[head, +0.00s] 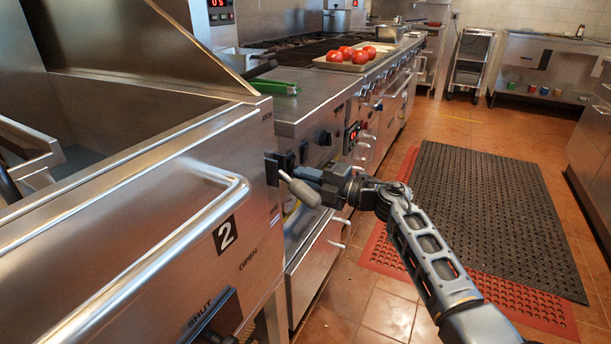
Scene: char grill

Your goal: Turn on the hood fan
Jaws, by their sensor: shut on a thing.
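My gripper (280,168) is at the front of the cooking line, at the corner where the steel unit marked 2 meets the range. Its dark fingers are closed around the inner end of a pale grey lever (305,192). The lever's rounded free end sticks out toward the camera, and its root is hidden by the fingers. I cannot make out a hood or a labelled fan switch. A control panel with a red display (221,17) is on the steel post at the top left.
The steel unit with a bar handle (236,186) is close on the left. Black knobs (325,138) and a red display (353,133) line the range front. A tray (338,66) of tomatoes sits on top. A black mat (480,210) covers the open floor at right.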

